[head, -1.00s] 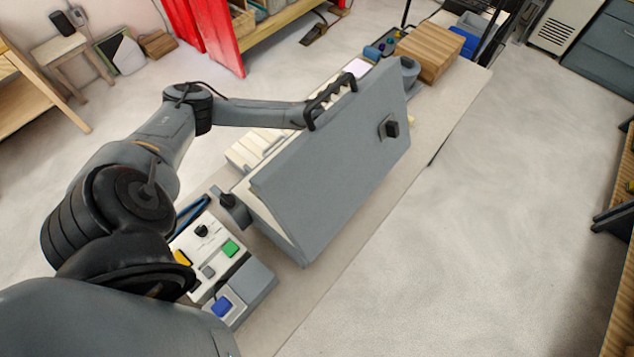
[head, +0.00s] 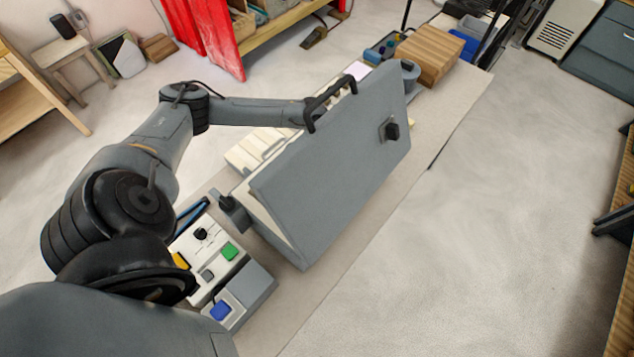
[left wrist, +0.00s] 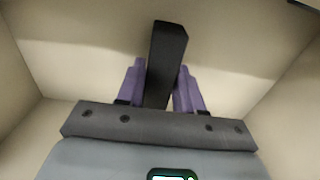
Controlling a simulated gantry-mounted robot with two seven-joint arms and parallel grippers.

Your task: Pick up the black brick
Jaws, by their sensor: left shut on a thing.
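The black brick (left wrist: 166,60) is a long dark block seen in the left wrist view. My left gripper (left wrist: 160,88) has its two purple fingers on either side of the brick and is shut on it. The brick points away from the gripper, toward a pale inner surface. My right gripper is not in view.
Pale walls (left wrist: 35,60) close in around my left gripper. A control box (head: 210,250) with coloured buttons stands near. A wooden block (head: 430,55) lies at the table's far end.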

